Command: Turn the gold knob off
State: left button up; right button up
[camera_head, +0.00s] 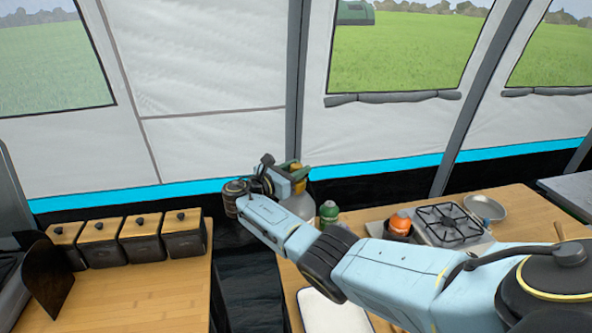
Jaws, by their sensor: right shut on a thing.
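My right arm reaches in from the lower right to a grey gas bottle (301,206) in the gap between the two tables. My right gripper (290,176) is shut at the top of the bottle. The gold knob (297,167) shows as a small yellowish patch at the gripper's jaws, and the gripper is shut on it. Most of the knob and the valve are hidden by the gripper and wrist. How far the knob is turned cannot be told. My left gripper is not in view.
The right table (462,200) holds a camping stove (449,222), a pan (485,206), an orange-topped item (400,224), a green bottle (328,213) and a white board (335,312). Several wood-lidded canisters (137,240) stand on the left table (150,300). The tent wall (215,140) rises behind.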

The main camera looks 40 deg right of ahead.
jog(key=shift+r, duration=0.1)
jog(key=o, duration=0.9)
jog(key=shift+o, duration=0.2)
jog(key=a, duration=1.3)
jog(key=shift+s, duration=0.45)
jog(key=shift+a, duration=0.1)
